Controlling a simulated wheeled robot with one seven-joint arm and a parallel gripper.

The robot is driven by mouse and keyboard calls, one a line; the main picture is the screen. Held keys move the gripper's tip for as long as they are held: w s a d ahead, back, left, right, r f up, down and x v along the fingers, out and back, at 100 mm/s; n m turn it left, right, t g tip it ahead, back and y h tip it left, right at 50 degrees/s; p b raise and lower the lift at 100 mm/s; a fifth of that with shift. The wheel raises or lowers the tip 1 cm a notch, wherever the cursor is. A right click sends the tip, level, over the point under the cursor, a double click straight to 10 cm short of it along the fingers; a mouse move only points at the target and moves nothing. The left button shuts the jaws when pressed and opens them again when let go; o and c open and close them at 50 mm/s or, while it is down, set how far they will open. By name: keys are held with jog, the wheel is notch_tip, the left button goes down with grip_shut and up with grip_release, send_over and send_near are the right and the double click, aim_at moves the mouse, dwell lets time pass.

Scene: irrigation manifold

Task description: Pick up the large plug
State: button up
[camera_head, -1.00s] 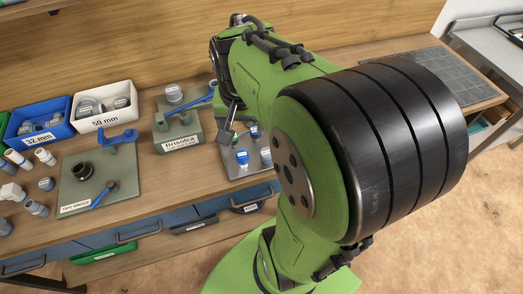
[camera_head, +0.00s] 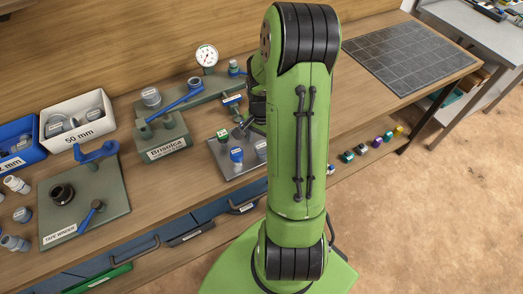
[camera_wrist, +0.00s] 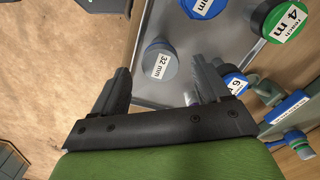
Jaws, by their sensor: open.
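A round grey-blue plug labelled "32 mm" (camera_wrist: 160,61) stands on a grey metal tray (camera_wrist: 150,92) in the wrist view. A second blue plug (camera_wrist: 203,5), its label ending in "mm", is cut off by the top edge. I cannot tell for certain which is the large plug. My gripper (camera_wrist: 161,72) is open and empty, with its fingers appearing either side of the "32 mm" plug; the height gap is unclear.
The Brisolca block (camera_head: 165,140), pressure gauge (camera_head: 207,56) and tape-winder board (camera_head: 85,195) stand left. A dark grid mat (camera_head: 408,58) is clear at right.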

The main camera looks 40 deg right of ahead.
aim_at(262, 145)
notch_tip(262, 145, down, 4)
jog(key=shift+w+d+r, duration=0.1)
jog(key=shift+r, duration=0.25)
jog(key=c, duration=1.2)
notch_tip(262, 145, up, 10)
jog(key=shift+r+p, duration=0.1)
jog(key=shift+p, duration=0.65)
jog(key=shift+c, duration=0.2)
